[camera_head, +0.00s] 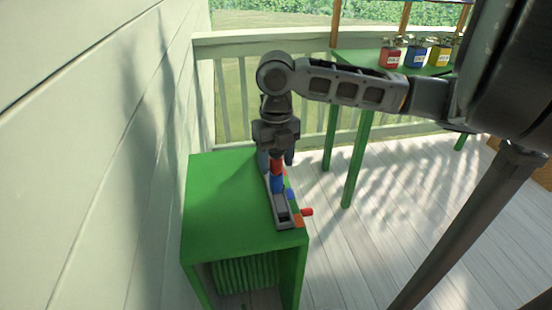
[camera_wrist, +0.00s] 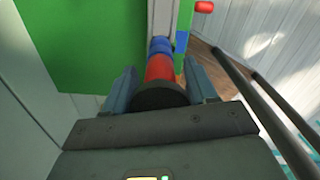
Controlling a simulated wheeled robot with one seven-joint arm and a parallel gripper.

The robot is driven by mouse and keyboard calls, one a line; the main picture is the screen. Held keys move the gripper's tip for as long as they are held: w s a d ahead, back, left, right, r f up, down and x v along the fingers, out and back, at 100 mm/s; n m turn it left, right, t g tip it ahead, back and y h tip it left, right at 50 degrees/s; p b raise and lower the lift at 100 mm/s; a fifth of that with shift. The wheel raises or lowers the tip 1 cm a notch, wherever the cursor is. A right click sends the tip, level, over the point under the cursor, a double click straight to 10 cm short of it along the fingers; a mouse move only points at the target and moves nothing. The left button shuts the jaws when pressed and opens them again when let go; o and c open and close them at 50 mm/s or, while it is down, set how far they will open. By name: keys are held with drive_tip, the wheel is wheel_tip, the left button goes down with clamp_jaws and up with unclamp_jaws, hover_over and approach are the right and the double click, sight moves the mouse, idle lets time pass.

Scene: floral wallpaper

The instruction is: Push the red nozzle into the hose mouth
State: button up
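The red nozzle (camera_head: 277,167) points down from between the two fingers of my gripper (camera_head: 276,158). In the wrist view the nozzle (camera_wrist: 160,68) has a wide black end between the fingers, which appear to close on it. A blue piece (camera_head: 277,183), likely the hose mouth, sits directly below the red part. In the wrist view blue rings (camera_wrist: 160,46) line up with the red tip. Red and blue look touching, but how deep one sits in the other is hidden.
A grey holder (camera_head: 284,212) lies along the right edge of the green cabinet (camera_head: 222,195), with a red knob (camera_head: 307,212) sticking out at its side. A pale wall (camera_head: 90,150) stands left. A green table (camera_head: 350,75) with coloured cans is behind. The cabinet's left top is clear.

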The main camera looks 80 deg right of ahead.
drive_tip(key=o, duration=0.4)
drive_tip(key=shift+r, duration=3.95)
